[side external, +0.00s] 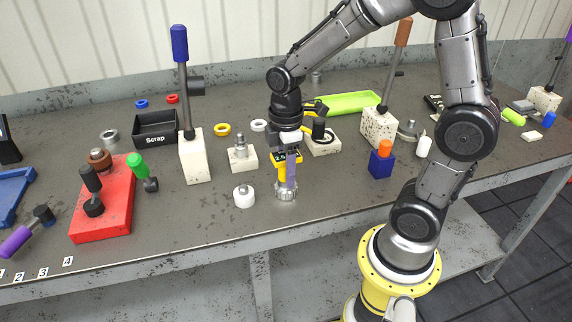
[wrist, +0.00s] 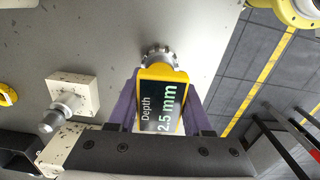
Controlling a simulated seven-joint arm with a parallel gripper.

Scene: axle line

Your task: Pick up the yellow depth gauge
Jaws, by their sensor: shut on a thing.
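The yellow depth gauge (wrist: 181,88) is between the two purple fingers of my gripper (wrist: 162,105) in the wrist view. Its dark display reads "Depth 2.5 mm". A toothed grey metal piece (wrist: 157,53) shows at its far end. My gripper points down and is shut on the gauge. The toothed grey piece (side external: 286,192) is below the fingers, at or near the table top; I cannot tell whether it touches.
A white knob-like part (side external: 243,197) and a white block with a metal post (side external: 242,158) stand left of my gripper. A white block with a black cylinder (side external: 322,142) is close behind it on the right. A blue block with an orange top (side external: 381,161) stands further right. The table's front edge is near.

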